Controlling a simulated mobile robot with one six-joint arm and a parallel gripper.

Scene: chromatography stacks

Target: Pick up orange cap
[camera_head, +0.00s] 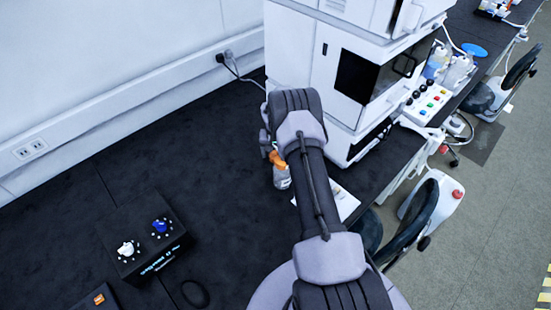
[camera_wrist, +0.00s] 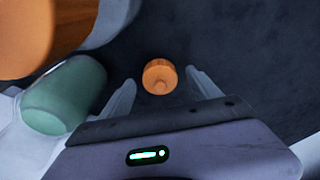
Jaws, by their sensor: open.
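My gripper (camera_wrist: 160,80) is open, with one pale finger to each side of the cap in the picture. Gaps show between the cap and both fingers, and I cannot tell how far below them it is. In the head view my arm hides most of the gripper and this cap.
A large orange form (camera_wrist: 32,35) and a green cylinder (camera_wrist: 65,95) are close at the left in the wrist view. In the head view, a clear bottle (camera_head: 282,179) with an orange top stands beside my arm. A white instrument stack (camera_head: 305,60) rises behind; the bench at left is mostly clear.

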